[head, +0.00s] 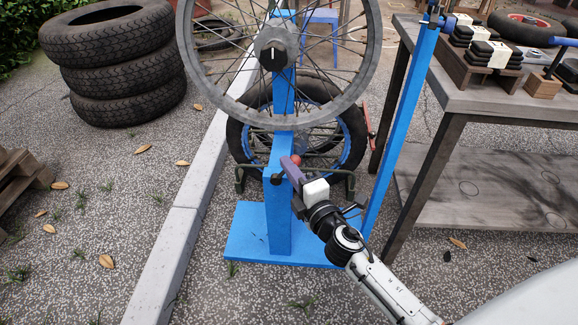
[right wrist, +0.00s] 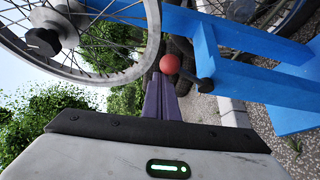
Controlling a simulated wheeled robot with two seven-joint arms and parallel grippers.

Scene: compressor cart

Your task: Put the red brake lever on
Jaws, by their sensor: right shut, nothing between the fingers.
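My right gripper (head: 288,163) has purple fingers, shut and empty. In the right wrist view the fingers (right wrist: 161,82) point at the knob's lower left side; I cannot tell if they touch it. My left gripper is not in view.
A spoked wheel (head: 273,55) is mounted on the stand above the gripper. A tyred wheel (head: 240,145) stands behind the post. A workbench (head: 470,98) with black blocks (head: 490,50) is at the right. Stacked tyres (head: 122,55) stand at the left, beyond a kerb (head: 178,230).

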